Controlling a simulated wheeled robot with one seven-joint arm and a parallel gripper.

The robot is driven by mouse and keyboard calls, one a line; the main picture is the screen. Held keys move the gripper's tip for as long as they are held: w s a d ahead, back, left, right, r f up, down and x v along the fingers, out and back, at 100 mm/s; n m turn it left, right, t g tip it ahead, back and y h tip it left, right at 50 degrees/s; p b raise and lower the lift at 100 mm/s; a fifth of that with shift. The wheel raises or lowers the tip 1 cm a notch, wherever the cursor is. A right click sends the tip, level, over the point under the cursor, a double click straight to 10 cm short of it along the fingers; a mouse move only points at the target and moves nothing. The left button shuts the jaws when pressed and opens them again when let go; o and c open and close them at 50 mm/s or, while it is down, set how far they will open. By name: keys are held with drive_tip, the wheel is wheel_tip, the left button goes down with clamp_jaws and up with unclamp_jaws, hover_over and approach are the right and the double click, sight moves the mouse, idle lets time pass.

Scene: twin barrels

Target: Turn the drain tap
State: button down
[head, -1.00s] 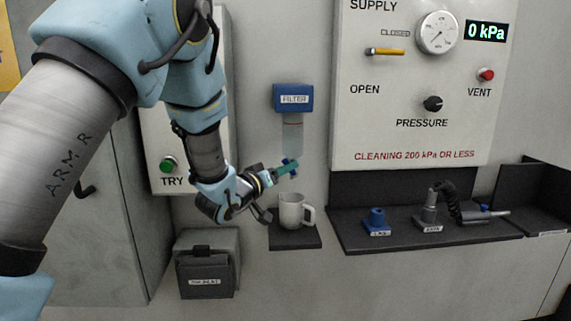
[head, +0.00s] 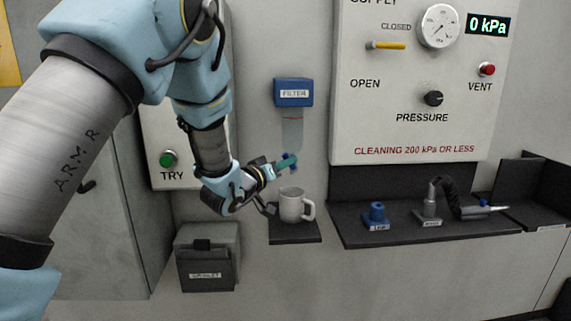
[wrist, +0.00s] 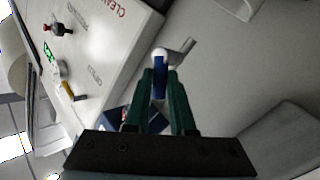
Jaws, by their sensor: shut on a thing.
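The blue filter head (head: 293,93) is on the wall with a clear bowl (head: 292,132) below it. My gripper (head: 288,162) is at the foot of the bowl, its green fingers shut on the small blue handle of the drain tap (head: 293,169). The fingers hide part of the handle.
A white mug (head: 291,205) stands on a small dark shelf (head: 294,239) just under my gripper. A grey box (head: 207,268) is lower left. The supply panel (head: 350,120) and a dark shelf (head: 350,240) with tools are to the right.

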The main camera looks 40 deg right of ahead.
idle(0.4)
drive_tip(key=shift+s+d+r+m+y, duration=0.15)
drive_tip(key=shift+d+m+y, duration=0.05)
drive_tip(key=shift+m+y, duration=0.55)
drive_tip(key=shift+s+d+r+m+y, duration=0.2)
drive_tip(key=shift+m+y, duration=0.45)
drive_tip(key=shift+m, duration=0.05)
drive_tip(key=shift+s+d+r+m+y, duration=0.15)
drive_tip(key=shift+d+m+y, duration=0.05)
drive_tip(key=shift+m+y, duration=0.55)
drive_tip(key=c, duration=0.8)
unclamp_jaws()
drive_tip(key=shift+o, duration=0.2)
drive_tip(key=shift+a, duration=0.1)
drive_tip(key=b+v, duration=0.2)
drive_tip(key=v, duration=0.8)
drive_tip(key=shift+s+a+b, duration=0.2)
drive_tip(key=shift+s+b, duration=0.05)
drive_tip(key=shift+b, duration=0.1)
